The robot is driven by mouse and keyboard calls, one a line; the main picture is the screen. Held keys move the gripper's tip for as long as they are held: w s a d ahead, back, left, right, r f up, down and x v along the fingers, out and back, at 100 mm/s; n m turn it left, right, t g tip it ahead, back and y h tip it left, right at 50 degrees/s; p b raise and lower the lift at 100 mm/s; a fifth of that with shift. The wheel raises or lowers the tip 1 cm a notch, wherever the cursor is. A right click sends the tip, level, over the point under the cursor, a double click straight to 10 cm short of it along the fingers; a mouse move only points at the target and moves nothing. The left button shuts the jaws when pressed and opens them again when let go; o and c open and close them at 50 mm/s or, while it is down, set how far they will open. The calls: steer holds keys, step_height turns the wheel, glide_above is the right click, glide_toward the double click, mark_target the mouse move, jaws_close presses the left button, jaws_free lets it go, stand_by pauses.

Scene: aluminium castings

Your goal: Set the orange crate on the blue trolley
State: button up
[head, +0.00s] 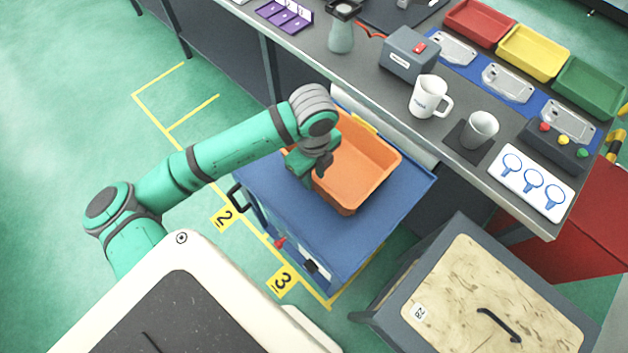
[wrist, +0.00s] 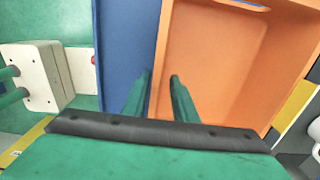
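The orange crate (head: 371,160) is empty and appears to rest upright on the top of the blue trolley (head: 310,228), towards its back near the bench. My gripper (head: 322,170) points down at the crate's left wall. In the wrist view my gripper (wrist: 160,76) has its fingers apart, one on each side of the wall of the crate (wrist: 215,60). One finger is over the blue top (wrist: 125,50), the other inside the crate. A gap shows between fingers and wall. The arm hides part of the crate's left side in the head view.
A grey bench (head: 380,95) runs behind the trolley, holding a white jug (head: 428,97), a cup (head: 481,130) and red, yellow and green trays. A grey box with a wooden lid (head: 480,300) stands at the right front. The green floor at left is clear.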

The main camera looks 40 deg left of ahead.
step_height(320, 180, up, 8)
steer(key=shift+w+f, duration=0.1)
stand_by(0.4)
